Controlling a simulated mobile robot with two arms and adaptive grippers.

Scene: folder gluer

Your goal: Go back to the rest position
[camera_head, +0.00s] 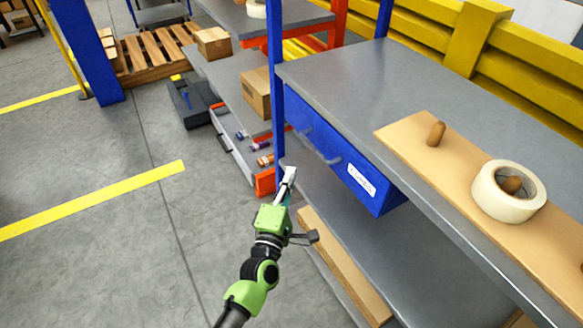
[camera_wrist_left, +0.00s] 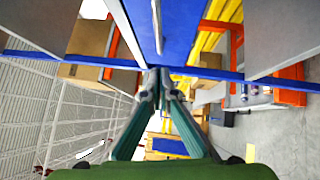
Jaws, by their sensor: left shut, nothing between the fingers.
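My left gripper (camera_head: 288,182) is in front of the grey workbench (camera_head: 345,75), close to the blue drawer (camera_head: 340,155) under its top. In the left wrist view the left gripper (camera_wrist_left: 160,85) has its fingertips together with nothing between them. The blue drawer front, with a grey handle and a white label, appears closed or nearly so; I cannot tell which. In the left wrist view a blue surface (camera_wrist_left: 170,30) lies just beyond the fingertips. My right gripper is not in view.
A wooden board (camera_head: 410,145) with pegs and a tape roll (camera_head: 490,195) lies on the bench. Shelving with cardboard boxes (camera_head: 258,92), an open toolbox (camera_head: 232,150) and a dark case (camera_head: 190,105) stand beyond. A blue post (camera_head: 276,60) rises near the gripper.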

